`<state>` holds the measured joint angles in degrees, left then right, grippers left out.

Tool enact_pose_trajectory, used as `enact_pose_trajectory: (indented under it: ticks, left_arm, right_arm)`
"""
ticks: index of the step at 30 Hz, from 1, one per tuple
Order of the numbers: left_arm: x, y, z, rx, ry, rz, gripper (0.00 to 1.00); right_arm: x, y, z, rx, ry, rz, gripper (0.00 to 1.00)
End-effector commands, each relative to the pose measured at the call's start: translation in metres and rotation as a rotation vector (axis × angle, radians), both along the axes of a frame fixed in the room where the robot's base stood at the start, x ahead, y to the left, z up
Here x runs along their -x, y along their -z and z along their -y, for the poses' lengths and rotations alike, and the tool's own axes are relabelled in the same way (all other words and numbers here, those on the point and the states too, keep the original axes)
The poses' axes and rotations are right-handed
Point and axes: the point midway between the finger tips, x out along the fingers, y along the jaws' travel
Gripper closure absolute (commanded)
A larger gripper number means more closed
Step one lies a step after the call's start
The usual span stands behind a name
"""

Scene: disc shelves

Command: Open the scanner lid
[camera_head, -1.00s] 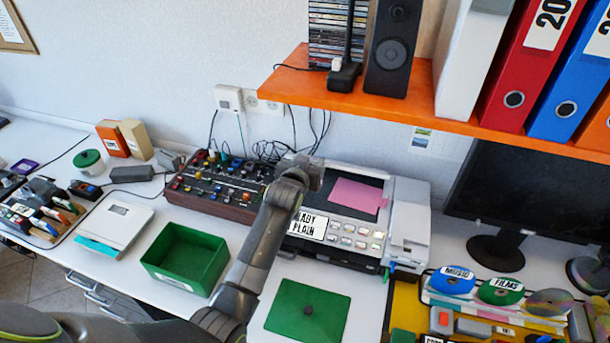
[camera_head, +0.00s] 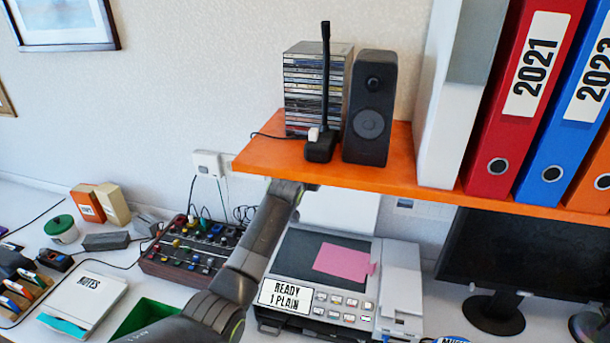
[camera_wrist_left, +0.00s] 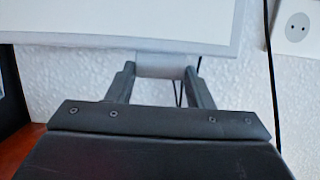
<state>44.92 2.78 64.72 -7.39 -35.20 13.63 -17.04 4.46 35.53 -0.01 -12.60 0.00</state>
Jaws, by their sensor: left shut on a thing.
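The scanner (camera_head: 345,265) stands on the desk below the orange shelf, its dark bed showing with a pink sheet (camera_head: 343,262) on it. The white lid (camera_head: 340,210) stands raised behind the bed, its upper part hidden by the shelf. My left arm reaches up in front of the scanner's left side. My left gripper (camera_wrist_left: 160,72) is shut on a grey tab (camera_wrist_left: 160,58) at the edge of the white panel, which I take as the lid (camera_wrist_left: 110,18). In the head view its fingertips are hidden at the shelf edge. My right gripper is not in view.
The orange shelf (camera_head: 400,178) with a speaker (camera_head: 370,110) and binders overhangs close to my left wrist. A mixer (camera_head: 190,250) sits left of the scanner, a monitor (camera_head: 510,255) to its right. A wall socket (camera_wrist_left: 297,27) shows in the wrist view.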

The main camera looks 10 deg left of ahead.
Motion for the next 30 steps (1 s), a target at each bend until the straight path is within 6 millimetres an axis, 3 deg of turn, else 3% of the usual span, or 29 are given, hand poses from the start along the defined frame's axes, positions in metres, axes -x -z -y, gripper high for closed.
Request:
enact_pose_trajectory:
  ticks: [1, 16, 17, 18, 22, 30]
  left_arm:
    - [-0.0025, -0.0094, 0.0003, -0.002, 0.002, 0.019, 0.94]
    - [-0.004, -0.0114, 0.0002, -0.002, 0.002, 0.022, 0.94]
    - [-0.004, -0.0115, 0.0002, -0.002, 0.002, 0.022, 0.52]
    - [-0.004, -0.0114, 0.0002, -0.002, 0.002, 0.021, 0.46]
    - [-0.0033, -0.0081, 0.0001, -0.001, 0.002, 0.015, 0.31]
    - [-0.0024, -0.0044, 0.0002, 0.0, 0.001, 0.007, 0.31]
  right_arm:
    - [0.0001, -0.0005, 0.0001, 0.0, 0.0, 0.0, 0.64]
    - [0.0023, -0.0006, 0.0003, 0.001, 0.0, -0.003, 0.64]
    - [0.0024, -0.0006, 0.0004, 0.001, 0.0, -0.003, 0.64]
    - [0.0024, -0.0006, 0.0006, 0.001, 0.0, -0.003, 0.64]
    - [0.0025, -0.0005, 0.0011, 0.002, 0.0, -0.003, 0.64]
    - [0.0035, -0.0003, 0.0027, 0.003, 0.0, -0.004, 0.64]
